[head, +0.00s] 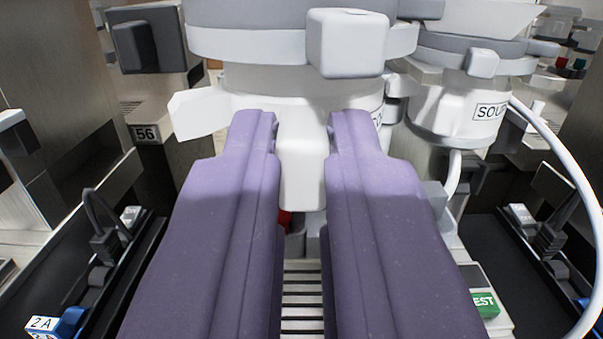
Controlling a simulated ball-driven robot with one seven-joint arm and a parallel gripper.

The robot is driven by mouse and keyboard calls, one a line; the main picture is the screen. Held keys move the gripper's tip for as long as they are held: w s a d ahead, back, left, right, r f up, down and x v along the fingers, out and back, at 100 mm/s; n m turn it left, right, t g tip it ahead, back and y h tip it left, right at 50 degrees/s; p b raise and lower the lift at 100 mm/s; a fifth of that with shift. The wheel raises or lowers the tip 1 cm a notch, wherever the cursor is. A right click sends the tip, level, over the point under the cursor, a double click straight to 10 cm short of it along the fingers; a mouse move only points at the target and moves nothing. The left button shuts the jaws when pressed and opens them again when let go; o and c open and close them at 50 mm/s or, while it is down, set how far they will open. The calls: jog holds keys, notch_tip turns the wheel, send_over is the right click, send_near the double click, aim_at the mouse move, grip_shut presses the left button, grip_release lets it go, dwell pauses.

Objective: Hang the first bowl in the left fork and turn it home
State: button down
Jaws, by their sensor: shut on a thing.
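My gripper (301,140) reaches forward from the bottom of the head view. Its two purple fingers are shut on the pale block-shaped grip at the front of a white bowl (340,95). The bowl is at the top centre, has a grey band (250,44) around it and a rounded white block (347,43) on its front. Its top is cut off by the frame. A white lug (199,112) juts out on its left. The fingers partly cover a label on its right side. I cannot make out the left fork or tell whether the bowl is seated in it.
A second white unit (448,105), labelled "SOU", stands to the right, with a white hose (565,160) curving down beside it. A post marked 56 (148,133) is at the left. Dark side channels hold cables and a blue 2A tag (58,323). A green TEST label (484,304) is lower right.

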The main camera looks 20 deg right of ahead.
aim_at(303, 111)
jog(key=shift+x, duration=1.25)
jog(key=shift+w+f, duration=0.1)
jog(key=shift+b+x, duration=0.4)
jog(key=shift+x, duration=1.05)
jog(key=shift+w+d+f, duration=0.1)
jog(key=shift+f, duration=0.05)
jog(key=shift+x, duration=1.4)
jog(key=shift+f+b, duration=0.1)
jog(key=shift+b, duration=0.3)
jog(key=shift+f, duration=0.1)
